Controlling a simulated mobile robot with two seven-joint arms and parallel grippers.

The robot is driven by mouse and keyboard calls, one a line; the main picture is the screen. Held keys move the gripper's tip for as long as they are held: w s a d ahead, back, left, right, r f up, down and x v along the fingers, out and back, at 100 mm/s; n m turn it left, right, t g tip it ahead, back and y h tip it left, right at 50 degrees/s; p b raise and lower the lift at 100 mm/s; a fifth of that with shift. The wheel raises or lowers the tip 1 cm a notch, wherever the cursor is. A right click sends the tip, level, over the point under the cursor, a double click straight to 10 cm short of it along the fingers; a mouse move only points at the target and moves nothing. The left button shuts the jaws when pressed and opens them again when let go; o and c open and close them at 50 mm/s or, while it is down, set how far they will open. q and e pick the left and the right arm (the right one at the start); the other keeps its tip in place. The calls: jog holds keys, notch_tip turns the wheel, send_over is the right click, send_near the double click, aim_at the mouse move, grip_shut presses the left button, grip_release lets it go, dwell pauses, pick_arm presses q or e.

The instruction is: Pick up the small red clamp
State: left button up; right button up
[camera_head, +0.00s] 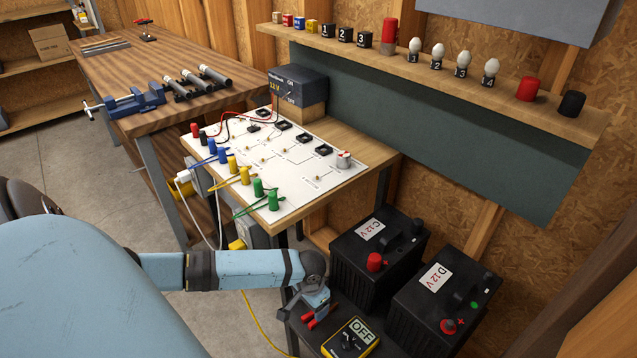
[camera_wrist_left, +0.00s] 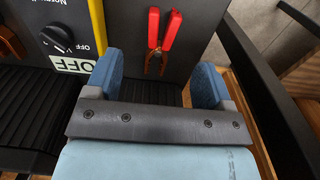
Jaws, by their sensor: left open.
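The small red clamp (camera_head: 320,313) has two red handles and lies on the dark shelf top (camera_head: 303,330) at the bottom centre of the head view. In the left wrist view the clamp (camera_wrist_left: 164,35) lies ahead of my fingers, its red handles pointing away and its metal end toward me. My left gripper (camera_head: 316,297) is just above and behind the clamp, pointing down. In the wrist view its two blue fingers (camera_wrist_left: 160,66) are spread wide, with nothing held between them and the clamp lying between their lines. My right gripper is not in view.
A yellow-edged meter or switch box marked OFF (camera_head: 350,340) stands close beside the clamp. Two black batteries, C (camera_head: 372,262) and D (camera_head: 440,305), stand behind and to the right. A white circuit board (camera_head: 290,160) on a bench is farther back.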

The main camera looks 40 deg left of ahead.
pick_arm(q)
send_over(310, 318)
jog(key=d, duration=0.1)
jog(key=f, duration=0.4)
jog(key=shift+s+d+b, duration=0.1)
jog(key=shift+s+b, duration=0.15)
jog(key=shift+b, duration=0.05)
jog(key=f, duration=0.1)
jog(key=f+b, duration=0.1)
jog(key=f, duration=0.3)
jog(key=shift+s+a, duration=0.15)
jog(key=shift+a, duration=0.1)
jog(key=c, duration=1)
